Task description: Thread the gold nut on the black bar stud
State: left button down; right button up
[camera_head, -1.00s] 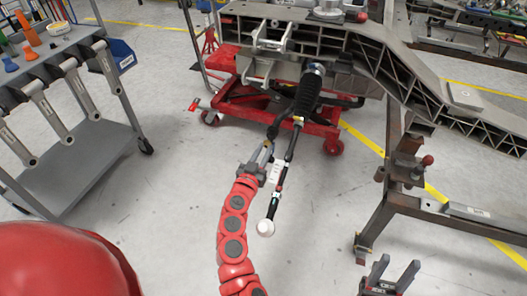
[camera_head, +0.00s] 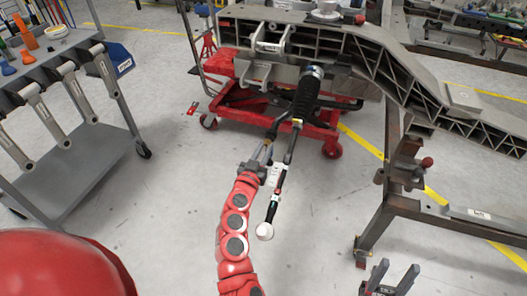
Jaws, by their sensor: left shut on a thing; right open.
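My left gripper (camera_head: 265,153), at the end of the red arm, points up the picture with its fingers close together. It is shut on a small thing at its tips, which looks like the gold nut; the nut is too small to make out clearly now. The tips are beside the lower end of the black bar (camera_head: 287,119), which slants down from under the chassis. I cannot tell whether nut and stud touch. A long black rod with a white ball end (camera_head: 265,231) runs just right of the gripper. My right gripper (camera_head: 392,275) is open and empty at the bottom right.
The grey chassis beam (camera_head: 420,75) spans the top right on a brown steel stand (camera_head: 395,145). A red wheeled jack (camera_head: 230,115) stands below it. A grey tool cart (camera_head: 80,150) is at the left. The floor between is clear.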

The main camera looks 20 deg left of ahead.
pick_arm(q)
jog(key=shift+w, duration=0.15)
dwell(0.5)
jog(key=m+b, duration=0.2)
jog(key=m, duration=0.3)
jog(key=shift+w+a+r+m, duration=0.1)
jog(key=shift+m, duration=0.9)
jog(key=shift+m, duration=1)
jog(key=m, duration=0.4)
jog(key=shift+m, duration=0.4)
